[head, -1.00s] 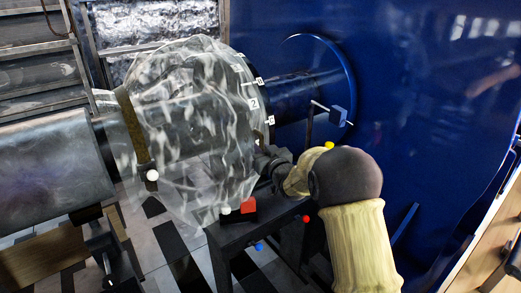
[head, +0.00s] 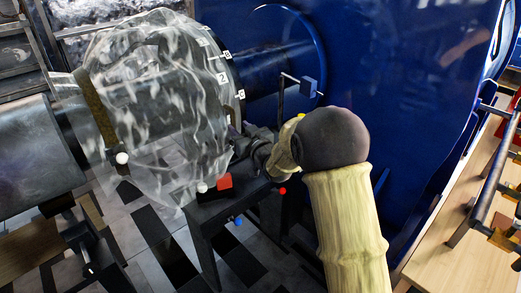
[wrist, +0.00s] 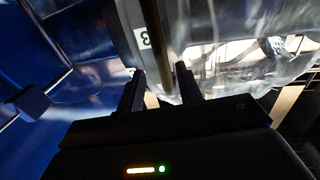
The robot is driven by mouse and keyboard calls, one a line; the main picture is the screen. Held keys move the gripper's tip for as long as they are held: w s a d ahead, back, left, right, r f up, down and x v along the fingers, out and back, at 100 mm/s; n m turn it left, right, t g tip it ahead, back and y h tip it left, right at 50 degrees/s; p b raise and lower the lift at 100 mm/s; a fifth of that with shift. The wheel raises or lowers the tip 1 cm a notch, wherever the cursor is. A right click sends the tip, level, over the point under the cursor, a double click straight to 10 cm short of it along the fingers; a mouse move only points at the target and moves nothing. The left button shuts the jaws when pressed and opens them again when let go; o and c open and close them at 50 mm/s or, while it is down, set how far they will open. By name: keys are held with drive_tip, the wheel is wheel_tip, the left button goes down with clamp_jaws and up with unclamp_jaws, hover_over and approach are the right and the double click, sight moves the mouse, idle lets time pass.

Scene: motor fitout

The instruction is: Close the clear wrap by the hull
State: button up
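The clear wrap (head: 150,110) is a crumpled see-through sheet around the dark round motor housing, its lower edge hanging loose. It also shows in the wrist view (wrist: 235,75). A brown band (head: 98,110) circles its left end. The blue hull (head: 410,80) stands to the right, with a dark shaft (head: 270,72) running into its round opening. My gripper (wrist: 161,85) is at the lower right edge of the wrap, on the hull side. Its two fingers are apart, with a dark upright strip beyond the gap; contact cannot be told. In the head view the fingertips are hard to make out.
A dark stand (head: 225,208) below the wrap carries a red block (head: 224,181). A small blue box on a rod (head: 308,88) stands by the shaft. A wooden bench (head: 455,240) with a rail is at the right.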

drive_tip(key=v, duration=1.3)
drive_tip(key=shift+b, duration=0.4)
drive_tip(key=s+d+f+m+g+h, duration=0.2)
drive_tip(key=s+d+f+g+h, duration=0.15)
drive_tip(key=d, duration=0.35)
drive_tip(key=s+d+f+m+g+h, duration=0.2)
drive_tip(key=s+d+f+h, duration=0.1)
drive_tip(key=d+f+h, duration=0.3)
drive_tip(key=s+d+f+m+g, duration=0.1)
drive_tip(key=s+d+m+g, duration=0.15)
drive_tip(key=s, duration=0.55)
drive_tip(key=s+d+f+m+g, duration=0.1)
drive_tip(key=s+d+f+g, duration=0.1)
drive_tip(key=s+d+g, duration=0.35)
wheel_tip(320, 180, up, 21)
drive_tip(key=s+a+t+p, duration=0.1)
drive_tip(key=s+p, duration=0.2)
drive_tip(key=p, duration=1.8)
drive_tip(key=shift+a+h, duration=0.3)
drive_tip(key=shift+h, duration=0.15)
